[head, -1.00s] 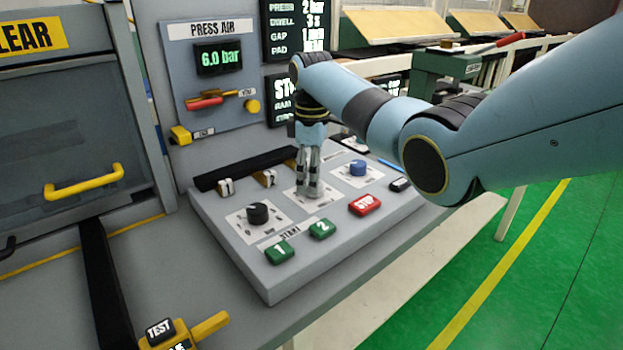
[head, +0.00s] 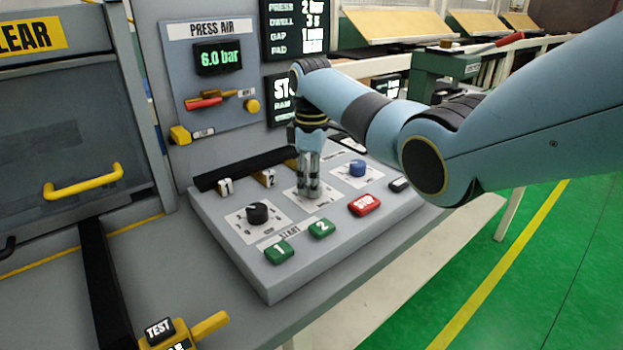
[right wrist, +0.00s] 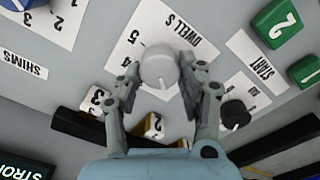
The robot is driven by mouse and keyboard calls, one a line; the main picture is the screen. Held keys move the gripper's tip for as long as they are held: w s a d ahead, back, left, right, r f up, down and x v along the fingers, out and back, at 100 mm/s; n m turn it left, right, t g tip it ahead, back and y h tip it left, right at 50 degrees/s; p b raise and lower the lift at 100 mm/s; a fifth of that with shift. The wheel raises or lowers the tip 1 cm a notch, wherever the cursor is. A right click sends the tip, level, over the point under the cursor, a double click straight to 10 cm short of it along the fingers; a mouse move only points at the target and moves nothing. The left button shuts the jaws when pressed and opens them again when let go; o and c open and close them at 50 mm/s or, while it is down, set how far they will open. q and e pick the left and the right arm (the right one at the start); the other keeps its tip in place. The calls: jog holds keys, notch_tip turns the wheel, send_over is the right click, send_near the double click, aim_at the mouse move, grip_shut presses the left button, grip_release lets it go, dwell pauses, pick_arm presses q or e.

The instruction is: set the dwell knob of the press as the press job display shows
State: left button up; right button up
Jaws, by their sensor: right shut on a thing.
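The press job display (head: 297,30) at the top of the head view reads dwell 3 s, with press 2 bar and gap 1 mm; its pad line is hard to read. The dwell knob (right wrist: 158,66) is grey and round, on a white dial plate marked DWELL S. Its pale pointer line faces the bottom of the right wrist view. The 4 and 5 show left of it; other marks are hidden. My right gripper (right wrist: 160,74) is shut on this knob, a finger on either side; in the head view the gripper (head: 308,192) hides it. My left gripper is out of view.
A black knob (head: 257,213) and a blue knob (head: 357,168) flank the dwell knob. Green buttons (head: 279,252) and a red STOP button (head: 365,205) sit in front. Numbered blocks (head: 265,178) and a black bar (head: 245,168) lie behind.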

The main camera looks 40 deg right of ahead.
jog(key=shift+r+m+p, duration=0.2)
jog(key=shift+m+p, duration=0.5)
jog(key=shift+p, duration=0.2)
jog(key=m+p, duration=0.2)
jog(key=shift+m, duration=0.3)
jog(key=m+p, duration=0.1)
jog(key=m, duration=0.2)
jog(key=shift+w+d+p, duration=0.1)
jog(key=shift+p, duration=0.2)
jog(key=shift+f+m+p, duration=0.1)
jog(key=shift+m+p, duration=0.35)
jog(key=shift+m, duration=0.95)
jog(key=o, duration=1.2)
